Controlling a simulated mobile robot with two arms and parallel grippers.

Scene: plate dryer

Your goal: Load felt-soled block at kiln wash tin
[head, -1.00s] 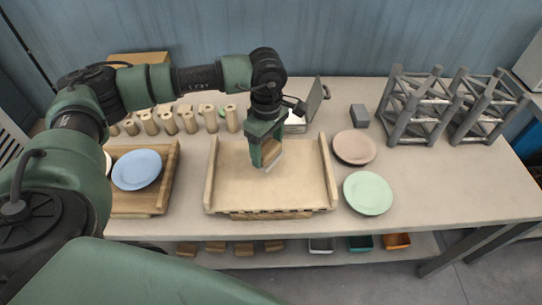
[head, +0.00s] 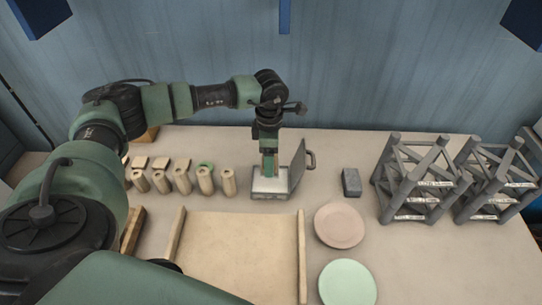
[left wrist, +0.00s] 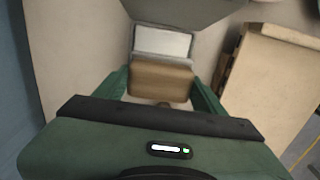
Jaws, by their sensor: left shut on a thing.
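The kiln wash tin (head: 256,190) is a small metal box at the back of the table, with white inside and its lid (head: 297,166) standing open on its right. My left gripper (head: 269,172) points down at the tin's opening. It is shut on the felt-soled block, a tan wooden block (left wrist: 160,82) seen between the fingers in the left wrist view. The block is mostly hidden in the head view. Whether its underside touches the white wash, I cannot tell. My right gripper is not in view.
Several wooden cylinders (head: 205,181) stand left of the tin. A grey block (head: 351,182) lies to its right, near grey racks (head: 412,180). A wooden board with side rails (head: 302,255) lies in front. A pink plate (head: 340,226) and a green plate (head: 347,284) lie right of it.

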